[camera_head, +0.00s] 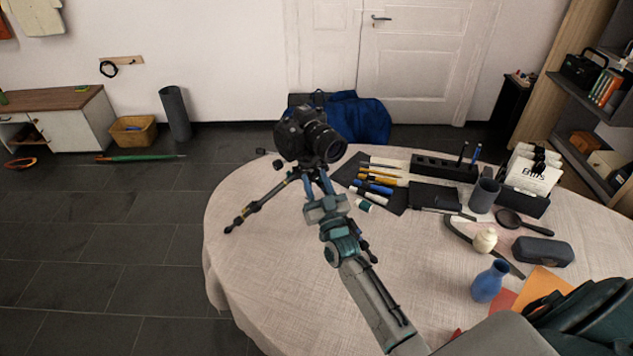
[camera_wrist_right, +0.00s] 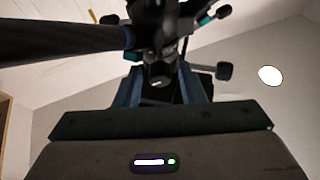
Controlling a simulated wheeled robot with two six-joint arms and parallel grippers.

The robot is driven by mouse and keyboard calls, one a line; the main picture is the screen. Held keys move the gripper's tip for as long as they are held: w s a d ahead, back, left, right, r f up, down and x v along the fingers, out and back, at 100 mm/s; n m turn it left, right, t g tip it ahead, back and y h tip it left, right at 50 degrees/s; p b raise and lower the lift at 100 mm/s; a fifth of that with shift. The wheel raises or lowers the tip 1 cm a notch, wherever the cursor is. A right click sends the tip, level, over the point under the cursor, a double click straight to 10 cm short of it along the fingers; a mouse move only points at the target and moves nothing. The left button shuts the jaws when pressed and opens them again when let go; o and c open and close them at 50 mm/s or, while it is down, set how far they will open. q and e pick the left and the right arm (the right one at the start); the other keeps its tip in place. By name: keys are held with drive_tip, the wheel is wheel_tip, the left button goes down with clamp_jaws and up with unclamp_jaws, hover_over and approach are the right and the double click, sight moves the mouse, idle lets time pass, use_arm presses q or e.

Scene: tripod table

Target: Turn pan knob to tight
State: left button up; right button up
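A black camera (camera_head: 308,135) sits on a small tripod (camera_head: 262,203) at the table's left back edge. My right gripper (camera_head: 318,184) reaches in from the front, just under the camera, with its blue fingers at the tripod's upper part. In the right wrist view, the fingers (camera_wrist_right: 158,82) stand apart on either side of a dark knob-like part (camera_wrist_right: 158,72) of the tripod. I cannot tell whether it is the pan knob or whether they touch it. Another black knob (camera_wrist_right: 224,71) sticks out to the right. My left gripper is not in view.
The round table (camera_head: 270,280) has a light cloth. Pens lie on a dark mat (camera_head: 393,201) right of the tripod. A grey cup (camera_head: 484,195), blue vase (camera_head: 489,282) and dark case (camera_head: 543,251) stand farther right. The front left of the table is clear.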

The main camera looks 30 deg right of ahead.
clamp_jaws()
drive_tip(key=shift+r+m+h+p, duration=0.1)
drive_tip(key=shift+m+h+p, duration=0.35)
drive_tip(key=shift+m, duration=0.65)
drive_tip(key=shift+o, duration=1.2)
unclamp_jaws()
drive_tip(key=b+v, duration=0.3)
drive_tip(key=v, duration=0.8)
drive_tip(key=shift+w, duration=0.1)
